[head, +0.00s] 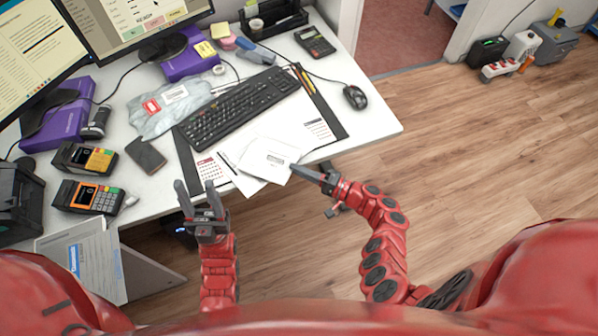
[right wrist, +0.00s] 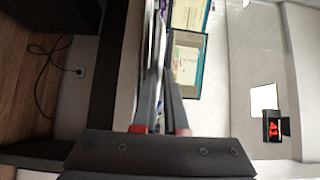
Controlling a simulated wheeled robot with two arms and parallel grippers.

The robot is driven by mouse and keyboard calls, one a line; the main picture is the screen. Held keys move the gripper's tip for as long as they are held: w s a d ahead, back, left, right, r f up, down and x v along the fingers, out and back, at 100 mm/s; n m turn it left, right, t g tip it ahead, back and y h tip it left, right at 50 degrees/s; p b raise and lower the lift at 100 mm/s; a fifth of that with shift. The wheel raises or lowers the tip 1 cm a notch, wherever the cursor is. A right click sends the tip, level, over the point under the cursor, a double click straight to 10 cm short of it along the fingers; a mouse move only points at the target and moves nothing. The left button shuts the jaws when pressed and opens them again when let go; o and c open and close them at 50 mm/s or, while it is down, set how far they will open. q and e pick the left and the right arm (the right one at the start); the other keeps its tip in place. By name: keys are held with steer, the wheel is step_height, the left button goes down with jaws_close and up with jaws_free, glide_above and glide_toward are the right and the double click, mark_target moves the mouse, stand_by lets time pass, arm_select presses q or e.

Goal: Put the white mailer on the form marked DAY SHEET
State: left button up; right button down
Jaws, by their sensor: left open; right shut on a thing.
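The white mailer (head: 262,158) is a flat white piece with a small dark-printed label, over the front part of the dark desk mat. My right gripper (head: 296,170) is shut on its right front corner. In the right wrist view the fingers (right wrist: 163,100) are close together, and the mailer is only a thin edge there. White papers lie beneath and beside the mailer: one with a red-headed grid (head: 208,168) at left, one with a dark grid (head: 318,130) at right. I cannot read which is marked DAY SHEET. My left gripper (head: 200,190) is open and empty at the desk's front edge.
A keyboard (head: 240,107) lies behind the papers, with a mouse (head: 355,97) to the right. A grey plastic parcel (head: 165,118) lies at back left. A dark phone-like slab (head: 146,154) and two card terminals (head: 90,196) stand left. The desk's front right corner is clear.

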steer(key=shift+f, duration=0.85)
steer(key=c, duration=1)
jaws_free()
steer(key=shift+o, duration=0.2)
